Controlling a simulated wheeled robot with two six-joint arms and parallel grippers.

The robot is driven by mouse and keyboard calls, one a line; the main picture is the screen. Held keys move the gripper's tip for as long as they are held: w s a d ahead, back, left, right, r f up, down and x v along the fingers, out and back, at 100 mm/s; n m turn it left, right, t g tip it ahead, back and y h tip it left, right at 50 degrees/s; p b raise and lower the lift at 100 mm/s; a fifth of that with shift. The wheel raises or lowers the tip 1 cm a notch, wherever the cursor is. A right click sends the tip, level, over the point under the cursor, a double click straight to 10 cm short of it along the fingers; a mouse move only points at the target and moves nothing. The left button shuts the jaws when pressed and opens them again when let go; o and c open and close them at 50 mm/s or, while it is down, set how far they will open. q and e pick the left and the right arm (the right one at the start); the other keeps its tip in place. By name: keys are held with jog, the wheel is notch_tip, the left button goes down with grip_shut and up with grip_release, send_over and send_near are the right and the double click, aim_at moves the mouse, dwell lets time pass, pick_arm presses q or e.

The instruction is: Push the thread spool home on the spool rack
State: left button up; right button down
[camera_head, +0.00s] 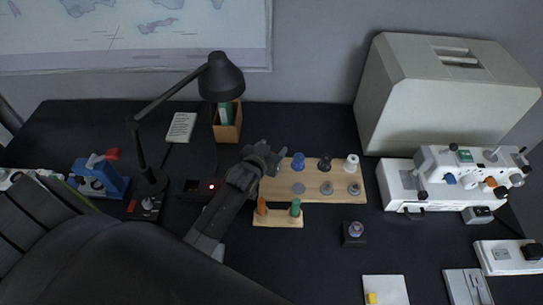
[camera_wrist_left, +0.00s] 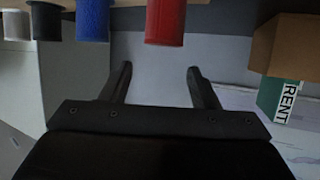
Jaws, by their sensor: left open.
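The wooden spool rack (camera_head: 312,199) lies on the dark desk. A blue spool (camera_head: 298,161), a black spool (camera_head: 324,163) and a white spool (camera_head: 352,163) stand in its back row. My left gripper (camera_head: 262,153) is over the rack's back left end, left of the blue spool. In the left wrist view, a red spool (camera_wrist_left: 166,22) shows just beyond the open, empty fingers, apart from them; the head view hides it behind the gripper. The red spool looks larger than the blue one (camera_wrist_left: 92,20) beside it. How far it is seated is not visible. My right gripper is out of view.
Grey round pieces (camera_head: 326,188) sit along the rack's front. A lamp (camera_head: 221,78) and brown box (camera_head: 228,133) stand left. A sewing machine (camera_head: 400,184) is right. Some desk around the dark block (camera_head: 354,233) is clear.

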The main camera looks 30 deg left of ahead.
pick_arm(q)
notch_tip(320, 180, up, 5)
jog(key=shift+f, duration=0.1)
dwell(0.7)
